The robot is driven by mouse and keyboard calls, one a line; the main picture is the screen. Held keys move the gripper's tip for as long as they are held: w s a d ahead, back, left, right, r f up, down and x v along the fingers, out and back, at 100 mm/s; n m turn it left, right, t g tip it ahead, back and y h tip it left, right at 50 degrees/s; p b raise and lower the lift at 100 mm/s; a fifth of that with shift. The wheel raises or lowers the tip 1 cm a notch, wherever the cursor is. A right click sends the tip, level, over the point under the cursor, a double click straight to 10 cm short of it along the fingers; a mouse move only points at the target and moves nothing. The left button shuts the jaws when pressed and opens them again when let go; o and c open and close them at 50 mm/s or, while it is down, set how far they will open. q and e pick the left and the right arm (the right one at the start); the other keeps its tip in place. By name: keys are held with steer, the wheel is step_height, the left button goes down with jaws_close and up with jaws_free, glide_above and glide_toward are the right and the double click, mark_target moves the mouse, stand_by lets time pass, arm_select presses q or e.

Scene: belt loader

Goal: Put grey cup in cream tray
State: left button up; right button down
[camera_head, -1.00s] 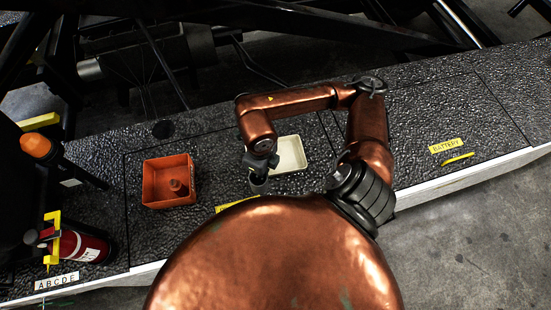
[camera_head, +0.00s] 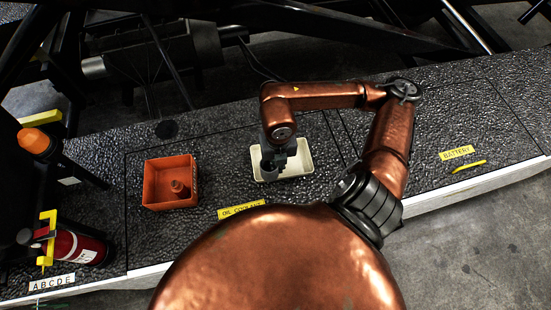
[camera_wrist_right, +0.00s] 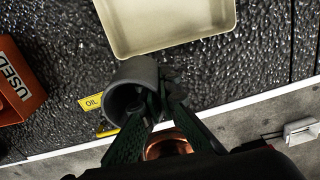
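The grey cup (camera_head: 268,166) is in my right gripper (camera_head: 280,158), which is shut on its wall. In the right wrist view the cup (camera_wrist_right: 138,72) is tilted with its open mouth toward the camera, and the green fingers (camera_wrist_right: 165,97) pinch its rim side. The cream tray (camera_head: 302,158) is a shallow empty rectangle on the dark deck. In the head view the cup overlaps the tray's left part; in the right wrist view the cup is just short of the tray's near edge (camera_wrist_right: 175,48). Its exact height cannot be told. My left gripper is not in view.
An orange bin (camera_head: 155,182) with an orange object inside stands left of the tray. A yellow "OIL" label (camera_head: 241,209) lies in front. The deck right of the tray is mostly clear.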

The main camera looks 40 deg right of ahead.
steer(key=w+d+f, duration=0.1)
steer(key=w+f, duration=0.1)
steer(key=w+d+f, duration=0.4)
steer(key=shift+w+f, duration=0.1)
steer(key=shift+f, duration=0.15)
steer(key=shift+w+d+f, duration=0.1)
steer(key=shift+w+f, duration=0.05)
steer(key=shift+f, duration=0.1)
step_height(320, 180, down, 4)
steer(key=shift+w+d+r+b, duration=0.1)
steer(key=shift+w+r+b, duration=0.05)
steer(key=shift+r+b, duration=0.15)
steer(key=c, duration=2.6)
jaws_free()
steer(key=shift+f, duration=0.2)
steer(key=shift+c, duration=0.2)
steer(key=o, duration=0.5)
